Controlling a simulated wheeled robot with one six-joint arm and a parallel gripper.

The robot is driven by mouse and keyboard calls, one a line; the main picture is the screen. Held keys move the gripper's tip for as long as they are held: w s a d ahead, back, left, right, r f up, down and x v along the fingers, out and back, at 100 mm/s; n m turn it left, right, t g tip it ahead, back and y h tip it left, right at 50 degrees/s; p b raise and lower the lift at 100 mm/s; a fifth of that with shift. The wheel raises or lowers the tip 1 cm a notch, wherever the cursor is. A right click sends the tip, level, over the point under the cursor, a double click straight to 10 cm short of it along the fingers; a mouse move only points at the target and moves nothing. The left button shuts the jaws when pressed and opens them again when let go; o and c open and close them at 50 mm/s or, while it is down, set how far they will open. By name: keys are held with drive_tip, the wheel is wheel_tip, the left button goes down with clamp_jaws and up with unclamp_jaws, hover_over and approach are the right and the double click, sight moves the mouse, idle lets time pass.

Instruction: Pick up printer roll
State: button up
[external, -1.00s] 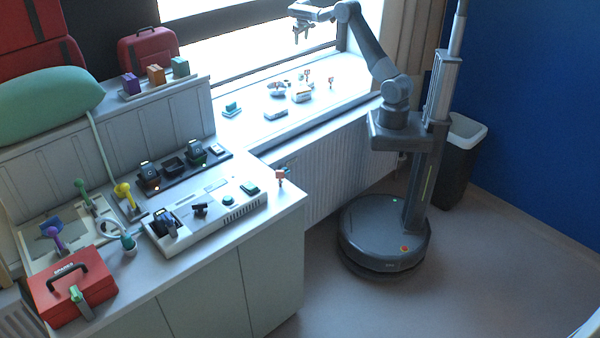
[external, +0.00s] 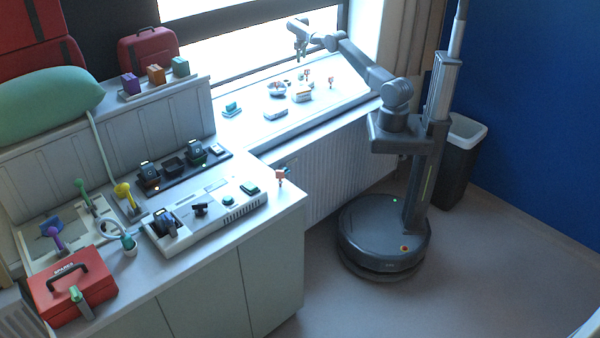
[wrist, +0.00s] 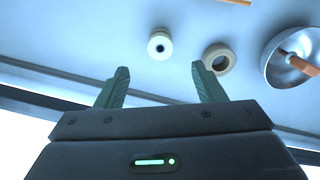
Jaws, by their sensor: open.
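A small pale roll with a dark centre hole (wrist: 160,45), which looks like the printer roll, lies on the white window sill (wrist: 95,35) in the wrist view. In the external view my gripper (external: 302,56) hangs above the sill near the window. I cannot single out the pale roll there.
A metal bowl (wrist: 274,68) with an orange-brown stick stands right of the rolls. Several small items, including a white box (external: 302,95) and a flat block (external: 276,114), lie on the sill. The window frame (wrist: 40,92) runs close by my gripper.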

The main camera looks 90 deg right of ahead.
sight(301, 72)
wheel_tip(301, 72, down, 6)
drive_tip(key=b, duration=0.3)
drive_tip(key=shift+r, duration=0.2)
drive_tip(key=shift+f+p, duration=0.55)
drive_tip(key=shift+f, duration=2.35)
drive_tip(key=shift+c, duration=0.2)
drive_tip(key=c, duration=1)
